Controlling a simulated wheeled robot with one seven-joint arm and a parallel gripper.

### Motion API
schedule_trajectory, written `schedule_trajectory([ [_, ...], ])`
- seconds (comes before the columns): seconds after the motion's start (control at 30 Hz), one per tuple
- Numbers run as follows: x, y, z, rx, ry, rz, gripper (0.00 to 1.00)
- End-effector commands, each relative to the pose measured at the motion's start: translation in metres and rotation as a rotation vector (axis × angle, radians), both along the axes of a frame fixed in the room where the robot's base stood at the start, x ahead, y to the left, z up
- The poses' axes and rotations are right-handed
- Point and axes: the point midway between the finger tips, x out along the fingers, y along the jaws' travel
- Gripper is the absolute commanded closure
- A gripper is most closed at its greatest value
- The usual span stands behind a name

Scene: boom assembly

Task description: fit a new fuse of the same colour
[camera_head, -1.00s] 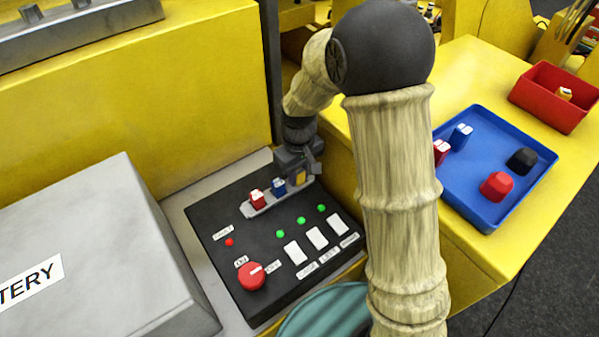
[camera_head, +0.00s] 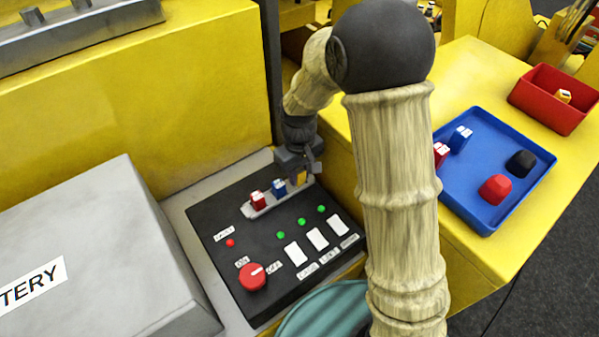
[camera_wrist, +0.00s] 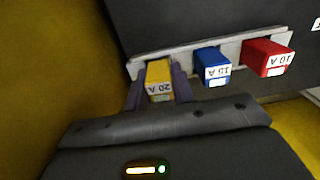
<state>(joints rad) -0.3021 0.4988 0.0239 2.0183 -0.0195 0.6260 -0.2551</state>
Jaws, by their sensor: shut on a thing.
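My gripper (camera_head: 299,176) is at the right end of the fuse holder strip (camera_head: 252,211) on the black panel. In the wrist view my gripper (camera_wrist: 159,92) is shut on a yellow fuse (camera_wrist: 158,75) marked 20 A, with a finger on each side. The yellow fuse is at the strip, in line with the others; how deep it sits cannot be told. A blue fuse (camera_wrist: 212,66) marked 15 A and a red fuse (camera_wrist: 268,57) marked 10 A stand in the strip beside it. They also show in the head view as blue (camera_head: 279,187) and red (camera_head: 258,199).
The panel has a red knob (camera_head: 252,277), a lit red lamp (camera_head: 230,243), green lamps and white switches. A blue tray (camera_head: 483,220) holds red and blue fuses and two caps. A red bin (camera_head: 545,107) holds a yellow fuse (camera_head: 563,96). A battery box (camera_head: 100,250) stands left.

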Motion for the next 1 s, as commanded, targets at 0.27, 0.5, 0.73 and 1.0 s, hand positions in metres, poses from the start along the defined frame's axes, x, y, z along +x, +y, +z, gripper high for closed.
schedule_trajectory([
  [0.27,0.001,0.0002,0.0006,0.0,-0.001,0.0,0.97],
  [0.5,0.0011,0.0002,0.0001,0.0,-0.002,0.0,0.97],
  [0.73,0.001,0.0002,-0.0036,0.0,-0.001,0.0,0.97],
  [1.0,0.001,0.0002,-0.0081,0.001,-0.001,0.0,0.97],
])
